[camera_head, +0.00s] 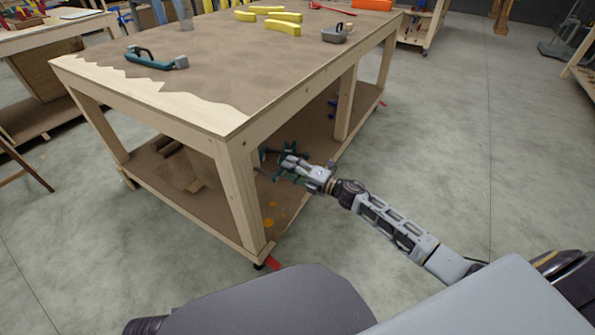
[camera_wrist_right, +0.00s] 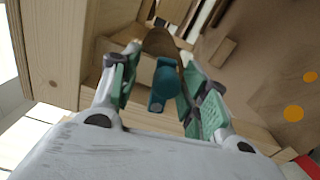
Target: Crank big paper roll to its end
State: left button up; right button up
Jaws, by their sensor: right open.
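My right gripper (camera_head: 279,168) reaches under the near end of the wooden workbench, beside its front leg. In the right wrist view its green-padded fingers (camera_wrist_right: 160,98) are spread open. A teal crank-like part (camera_wrist_right: 165,80) sits between the fingers, and I see no clear contact with it. A brown rounded end (camera_wrist_right: 160,42), possibly of the paper roll, shows just behind it. The roll itself is largely hidden under the bench in the head view. Brown paper (camera_head: 215,65) with a torn edge covers the bench top. My left gripper is not in view.
The workbench leg (camera_head: 240,190) and lower shelf (camera_head: 215,208) are close to my right gripper. A teal tool (camera_head: 155,59), yellow blocks (camera_head: 283,27) and a grey tool (camera_head: 335,34) lie on top. Open concrete floor (camera_head: 450,130) is to the right.

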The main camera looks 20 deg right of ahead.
jog(key=shift+v, duration=0.95)
jog(key=v, duration=1)
